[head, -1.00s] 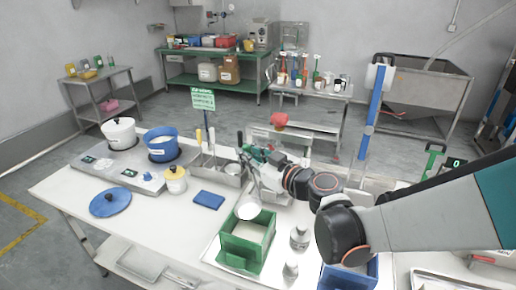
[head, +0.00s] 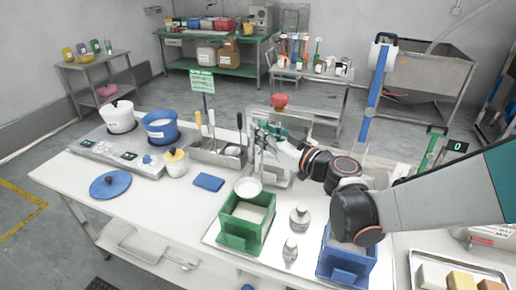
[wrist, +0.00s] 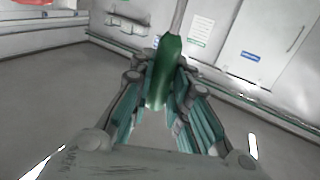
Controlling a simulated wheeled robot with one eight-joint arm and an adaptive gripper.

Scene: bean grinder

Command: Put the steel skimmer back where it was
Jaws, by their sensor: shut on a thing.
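My gripper (head: 268,135) is above the far side of the white worktable, just right of the grey utensil holder (head: 216,156). In the wrist view, my gripper (wrist: 158,112) is shut on the green handle of a tool with a thin steel shaft. I take this to be the steel skimmer (wrist: 166,62). Its shaft runs up out of the wrist picture, so its head is hidden there. In the head view I cannot pick it out clearly from my gripper. Other handles stand upright in the holder.
A green bin (head: 240,231) and a blue bin (head: 345,264) stand at the front, with steel vessels (head: 299,217) between them. A white round dish (head: 248,187) is behind the green bin. A white pot (head: 120,118) and blue pot (head: 160,128) stand left.

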